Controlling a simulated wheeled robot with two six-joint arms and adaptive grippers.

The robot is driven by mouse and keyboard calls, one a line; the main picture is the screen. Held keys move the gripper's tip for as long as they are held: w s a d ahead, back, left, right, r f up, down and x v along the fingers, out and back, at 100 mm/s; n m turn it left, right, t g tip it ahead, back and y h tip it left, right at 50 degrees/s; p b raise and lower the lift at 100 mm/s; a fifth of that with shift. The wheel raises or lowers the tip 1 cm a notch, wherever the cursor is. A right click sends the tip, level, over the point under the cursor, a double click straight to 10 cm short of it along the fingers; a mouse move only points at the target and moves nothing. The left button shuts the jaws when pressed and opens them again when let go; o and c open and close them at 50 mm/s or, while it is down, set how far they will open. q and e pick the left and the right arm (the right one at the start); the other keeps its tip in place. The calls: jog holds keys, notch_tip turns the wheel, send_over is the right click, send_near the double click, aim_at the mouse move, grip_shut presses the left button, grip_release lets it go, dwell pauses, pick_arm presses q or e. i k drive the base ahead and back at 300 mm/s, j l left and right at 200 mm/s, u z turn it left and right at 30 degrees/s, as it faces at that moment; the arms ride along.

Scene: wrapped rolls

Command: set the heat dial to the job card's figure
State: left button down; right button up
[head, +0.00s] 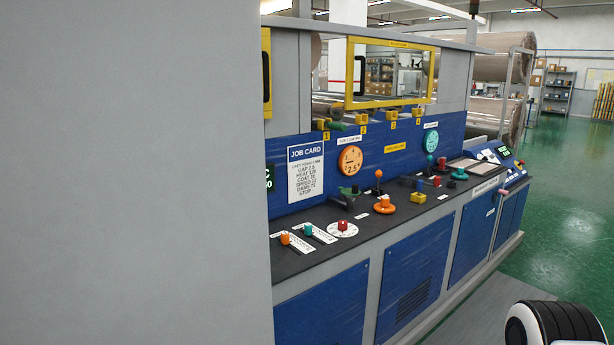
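The white job card (306,173) is fixed to the blue back panel of the machine. Its small print has a heat line that seems to read 120, though it is not sharp. A red knob on a round white scale plate (343,229) sits on the dark console top (300,262). I cannot read its label or setting, nor tell for sure that it is the heat dial. Neither of my grippers is in view.
A large grey wall or panel (130,170) fills the left side and hides part of the machine. Orange (350,160) and teal (431,141) round gauges, levers and knobs line the console. Green floor (565,220) is open at the right.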

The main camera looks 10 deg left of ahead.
aim_at(343, 224)
jog(key=i+l, duration=0.3)
jog(key=i, duration=0.15)
jog(key=i+l, duration=0.3)
jog(key=i, duration=0.15)
jog(key=i+l+z, duration=0.1)
jog(key=i+l, duration=0.25)
jog(key=i, duration=0.05)
